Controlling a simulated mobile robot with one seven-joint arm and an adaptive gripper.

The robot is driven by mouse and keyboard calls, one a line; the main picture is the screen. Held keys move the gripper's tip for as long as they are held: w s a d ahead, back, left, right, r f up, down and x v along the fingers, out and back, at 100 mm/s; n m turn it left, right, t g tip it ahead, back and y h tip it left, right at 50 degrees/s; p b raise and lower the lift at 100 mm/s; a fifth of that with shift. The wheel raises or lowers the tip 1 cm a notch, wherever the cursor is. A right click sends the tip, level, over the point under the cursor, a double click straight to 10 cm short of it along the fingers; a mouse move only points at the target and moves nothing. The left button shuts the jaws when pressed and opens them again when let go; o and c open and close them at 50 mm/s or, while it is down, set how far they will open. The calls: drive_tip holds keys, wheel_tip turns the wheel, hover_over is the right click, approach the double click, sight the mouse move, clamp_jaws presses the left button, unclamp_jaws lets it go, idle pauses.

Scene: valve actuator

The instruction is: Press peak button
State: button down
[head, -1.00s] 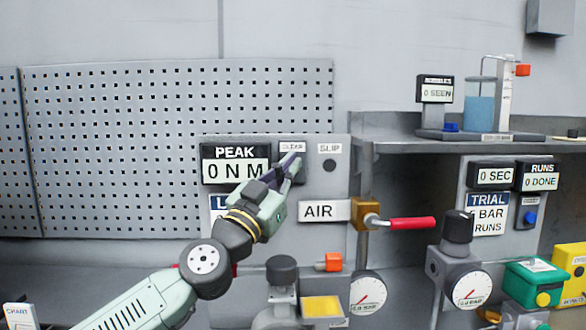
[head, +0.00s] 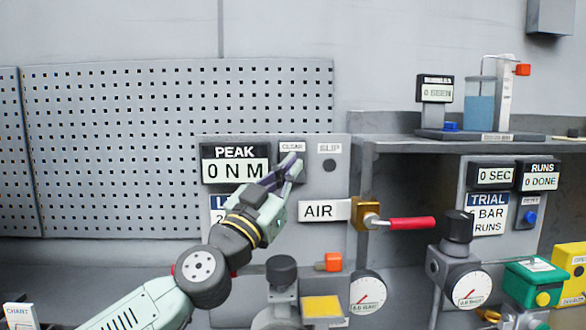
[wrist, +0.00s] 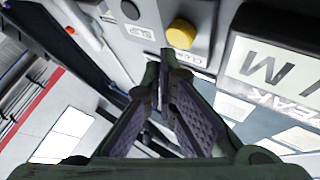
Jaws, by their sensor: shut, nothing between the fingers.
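The PEAK display (head: 235,164) reads 0 N M on the grey panel. To its right is a small CLEAR label (head: 292,147). In the wrist view a round yellow button (wrist: 181,33) stands on its plate beside the CLEAR label (wrist: 186,57); in the head view my fingers hide it. My gripper (head: 291,164) is shut and empty in front of the panel, its tips just below the CLEAR label. In the wrist view the tips of my gripper (wrist: 162,62) point toward the panel close to the button. I cannot tell whether they touch it.
A SLIP label with a dark round spot (head: 329,165) is right of my fingers. Below are the AIR sign (head: 322,211) and a red-handled valve (head: 411,223). A shelf (head: 450,147) juts out at right. A pegboard (head: 120,140) covers the left wall.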

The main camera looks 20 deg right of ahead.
drive_tip(key=shift+s+a, duration=0.25)
drive_tip(key=shift+s, duration=0.55)
drive_tip(key=shift+s+a, duration=0.2)
drive_tip(key=shift+s, duration=0.65)
drive_tip(key=shift+s+a, duration=0.25)
drive_tip(key=shift+s, duration=0.55)
drive_tip(key=shift+a, duration=0.1)
